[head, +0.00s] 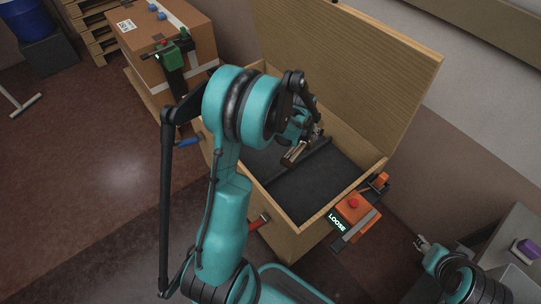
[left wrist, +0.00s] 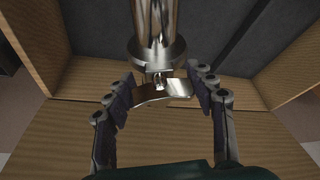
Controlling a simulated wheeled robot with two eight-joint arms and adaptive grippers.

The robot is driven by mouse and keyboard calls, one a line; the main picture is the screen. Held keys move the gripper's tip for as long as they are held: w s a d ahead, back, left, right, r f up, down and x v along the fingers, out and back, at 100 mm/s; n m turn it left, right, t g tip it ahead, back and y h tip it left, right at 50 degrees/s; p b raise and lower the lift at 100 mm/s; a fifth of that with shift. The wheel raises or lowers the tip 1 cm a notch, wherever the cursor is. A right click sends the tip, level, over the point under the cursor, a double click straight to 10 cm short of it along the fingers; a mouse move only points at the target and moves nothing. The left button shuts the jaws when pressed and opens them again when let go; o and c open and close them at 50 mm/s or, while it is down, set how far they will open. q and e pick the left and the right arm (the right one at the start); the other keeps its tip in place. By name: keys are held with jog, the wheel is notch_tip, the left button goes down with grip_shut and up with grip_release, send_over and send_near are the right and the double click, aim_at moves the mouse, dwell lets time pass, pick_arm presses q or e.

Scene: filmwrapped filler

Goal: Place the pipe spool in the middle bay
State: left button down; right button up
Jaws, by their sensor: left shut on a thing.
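The pipe spool is shiny metal with a round flange. It fills the top middle of the left wrist view (left wrist: 155,45) and shows small in the head view (head: 296,154). My left gripper (left wrist: 160,88) is shut on the pipe spool, its fingers on both sides of a curved metal piece at its near end. In the head view my left gripper (head: 307,134) is over the open wooden crate (head: 277,202), which has a dark lining and a dark divider (head: 312,157). I cannot tell whether the spool touches the lining. My right gripper (head: 424,245) is at lower right, away from the crate.
The crate's raised lid (head: 345,65) stands behind it. An orange box with a red button (head: 354,204) and a "LOOSE" sign (head: 337,222) is at the crate's right front. A cardboard box (head: 150,40) stands at the back left. A grey surface (head: 515,240) is at far right.

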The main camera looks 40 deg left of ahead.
pick_arm(q)
jog(key=w+a+f+n+b, duration=0.15)
jog(key=w+a+f, duration=0.25)
jog(key=a+f, duration=0.5)
jog(key=s+a+f+b, duration=0.5)
jog(key=a+f+b, duration=0.1)
jog(key=a+f, duration=0.4)
jog(key=shift+s+a+f+y, duration=0.2)
jog(key=shift+s+f+y, duration=0.15)
jog(key=shift+f, duration=0.3)
jog(key=c, duration=0.6)
grip_release()
jog(key=shift+f, duration=0.15)
jog(key=shift+o, duration=0.2)
jog(key=shift+s, duration=0.1)
